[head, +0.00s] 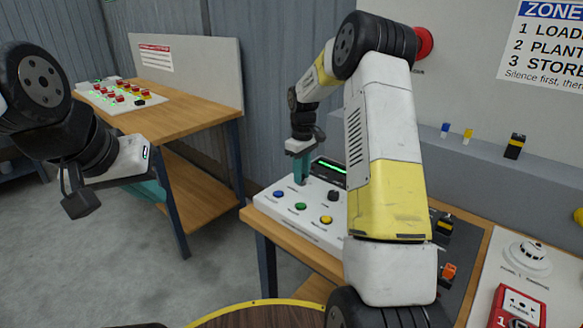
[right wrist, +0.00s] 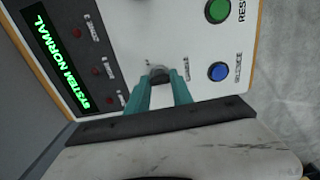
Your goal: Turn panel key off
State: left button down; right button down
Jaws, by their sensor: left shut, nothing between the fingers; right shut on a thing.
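The white control panel (head: 290,222) sits on a wooden bench. My right gripper (head: 300,178) reaches down to its left part, and its teal fingers hide the key in the head view. In the right wrist view, my right gripper (right wrist: 163,88) is shut on the small dark panel key (right wrist: 158,74), whose grey end shows between the fingertips. The lettering around the key is too small to read surely. The panel display (right wrist: 55,60) reads SYSTEM NORMAL in green. My left gripper (head: 152,190) is shut and empty at the left, away from the panel.
Blue (head: 279,194), green (head: 301,206) and yellow (head: 326,219) buttons and a black knob (head: 333,196) are close to my right gripper. Another bench (head: 180,112) with a button board stands at the left. A red call point (head: 517,308) is at the lower right.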

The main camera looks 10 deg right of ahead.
jog(key=c, duration=1.1)
grip_release()
jog(key=shift+r, duration=0.1)
notch_tip(320, 180, up, 8)
jog(key=shift+f, duration=0.25)
jog(key=shift+r, duration=0.1)
